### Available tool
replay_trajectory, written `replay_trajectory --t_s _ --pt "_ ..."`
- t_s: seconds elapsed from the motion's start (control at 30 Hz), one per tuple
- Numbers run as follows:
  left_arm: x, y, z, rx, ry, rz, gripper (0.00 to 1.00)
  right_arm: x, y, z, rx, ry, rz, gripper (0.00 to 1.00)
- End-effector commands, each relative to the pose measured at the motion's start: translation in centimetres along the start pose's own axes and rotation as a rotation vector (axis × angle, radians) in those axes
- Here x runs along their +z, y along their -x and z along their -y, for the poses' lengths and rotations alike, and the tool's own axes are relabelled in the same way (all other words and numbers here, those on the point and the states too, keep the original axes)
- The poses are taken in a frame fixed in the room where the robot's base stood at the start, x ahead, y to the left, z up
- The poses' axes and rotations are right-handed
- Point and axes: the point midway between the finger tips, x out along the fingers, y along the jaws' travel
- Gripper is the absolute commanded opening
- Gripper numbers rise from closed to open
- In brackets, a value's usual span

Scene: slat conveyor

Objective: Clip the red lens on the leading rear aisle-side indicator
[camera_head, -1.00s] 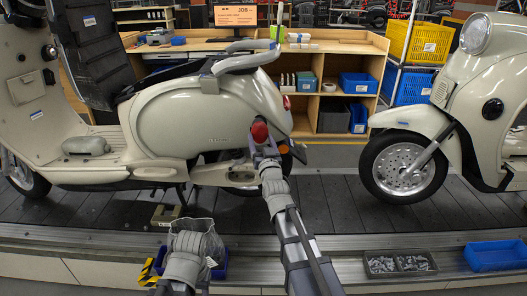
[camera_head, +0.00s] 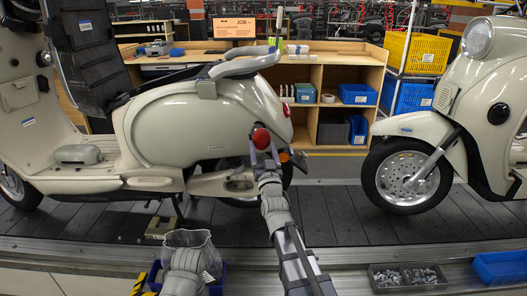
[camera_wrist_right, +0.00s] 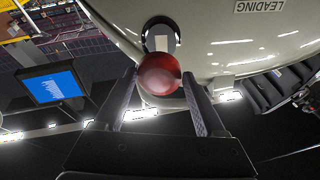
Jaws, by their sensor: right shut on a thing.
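The cream scooter (camera_head: 185,125) at left has its rear toward the picture's middle. The red lens (camera_head: 261,138) is held in the fingers of my right gripper (camera_head: 264,150), at the scooter's rear flank. In the right wrist view the lens (camera_wrist_right: 160,74) sits between the two fingertips. The dark round indicator mount (camera_wrist_right: 161,36) with a pale centre is just beyond it on the body panel. The lens overlaps its lower edge; I cannot tell whether they touch. The panel reads "LEADING" (camera_wrist_right: 261,6). My left gripper (camera_head: 188,245) is low at front, its fingers unclear.
A second scooter (camera_head: 430,140) stands at right on the slat conveyor (camera_head: 335,215). A blue bin (camera_head: 216,284) is beside my left arm. A wooden bench (camera_head: 310,65) stands behind.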

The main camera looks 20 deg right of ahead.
Motion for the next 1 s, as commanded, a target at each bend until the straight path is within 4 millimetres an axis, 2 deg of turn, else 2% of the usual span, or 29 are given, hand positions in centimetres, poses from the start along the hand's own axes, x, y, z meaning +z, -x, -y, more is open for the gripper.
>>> replay_trajectory --t_s 0.53,1.0 --pt "0.0 -0.3 0.0 0.0 0.0 0.0 0.5 1.9 -4.7 0.0 0.0 0.0 0.0 0.19" --pt "0.0 -0.3 0.0 0.0 0.0 0.0 0.5 2.1 -5.0 0.0 0.0 0.0 0.0 0.19"
